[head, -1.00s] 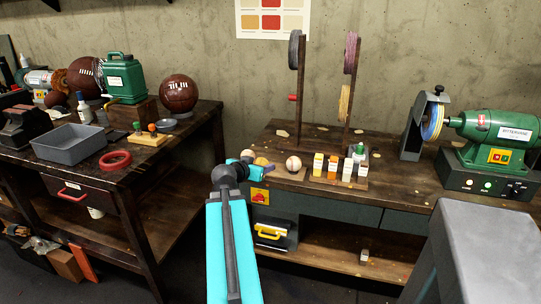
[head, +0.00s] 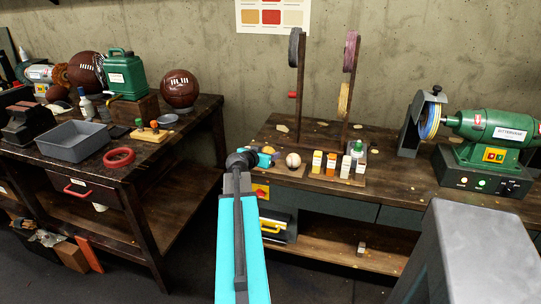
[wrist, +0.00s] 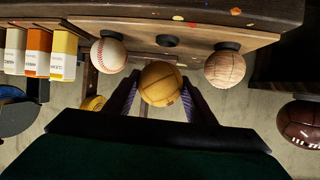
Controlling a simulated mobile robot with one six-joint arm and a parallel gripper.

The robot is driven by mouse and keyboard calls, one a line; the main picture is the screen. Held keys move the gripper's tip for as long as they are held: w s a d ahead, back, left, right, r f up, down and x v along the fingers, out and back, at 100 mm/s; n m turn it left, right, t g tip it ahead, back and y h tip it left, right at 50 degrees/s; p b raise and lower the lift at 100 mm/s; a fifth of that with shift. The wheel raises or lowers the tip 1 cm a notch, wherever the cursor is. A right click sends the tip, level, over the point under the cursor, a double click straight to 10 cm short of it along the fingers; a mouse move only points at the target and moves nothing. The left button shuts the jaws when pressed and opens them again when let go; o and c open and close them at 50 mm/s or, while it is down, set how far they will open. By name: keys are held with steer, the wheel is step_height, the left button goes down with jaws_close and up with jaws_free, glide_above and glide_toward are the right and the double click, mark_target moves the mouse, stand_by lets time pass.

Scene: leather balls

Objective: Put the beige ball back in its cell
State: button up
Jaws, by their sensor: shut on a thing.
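The beige ball (wrist: 160,84), a seamed tan-yellow ball, is between the two fingers of my gripper (wrist: 160,100) in the wrist view. My gripper is shut on it. Just beyond it is a wooden rack with a dark empty round cell (wrist: 167,41) between two filled ones. The ball appears apart from that cell. A white baseball (wrist: 109,55) sits in the cell to the left, and a pale wood-grained ball (wrist: 225,68) in the one to the right. In the head view my gripper (head: 266,155) is just left of the baseball (head: 293,160); the held ball is mostly hidden.
Several small bottles (head: 331,164) stand right of the baseball; they show at the left in the wrist view. A tall spool stand (head: 300,90) rises behind. A green grinder (head: 490,135) stands at the bench's right. Another bench (head: 150,165) is at the left.

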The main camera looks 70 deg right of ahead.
mark_target(270, 149)
steer(key=shift+d+f, duration=0.1)
steer(key=shift+d, duration=1)
steer(key=shift+w+d+p, duration=0.15)
steer(key=shift+d+p, duration=0.3)
steer(key=shift+d, duration=0.5)
steer(key=shift+f, duration=1.65)
steer(key=shift+f+b, duration=0.15)
steer(key=shift+b, duration=0.3)
steer(key=o, duration=1)
steer(key=shift+c, duration=0.2)
steer(key=shift+p, duration=1.1)
steer(key=b+v, duration=0.4)
steer(key=v, duration=1)
steer(key=shift+d, duration=0.1)
